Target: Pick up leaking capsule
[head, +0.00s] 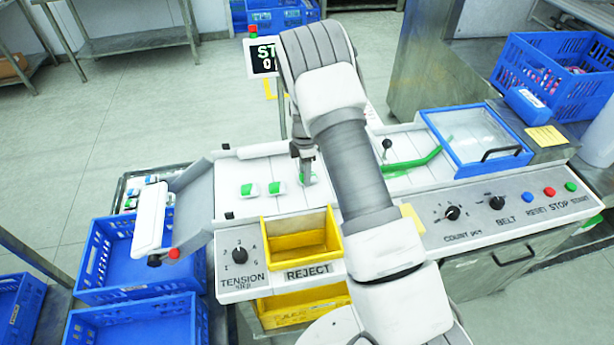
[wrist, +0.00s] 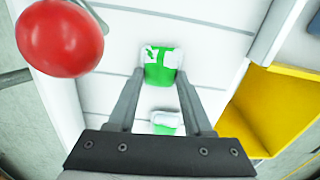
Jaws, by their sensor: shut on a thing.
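My gripper (head: 304,177) reaches straight down to the white belt (head: 232,172). Its fingers are shut on a green and white capsule (head: 308,179), which shows between the fingertips in the wrist view (wrist: 160,68). The capsule is at belt level; I cannot tell whether it touches the belt. Two similar capsules lie to its left on the belt, a middle one (head: 277,187) and a left one (head: 250,189). Another capsule (wrist: 166,122) shows between the finger bases in the wrist view. No leak can be clearly made out.
A yellow reject bin (head: 335,236) stands at the belt's front edge. Blue crates (head: 110,292) stand at the lower left. A red knob (head: 174,253) is near the left roller. A clear-lidded blue box (head: 430,122) and a green curved strip (head: 412,163) are to the right.

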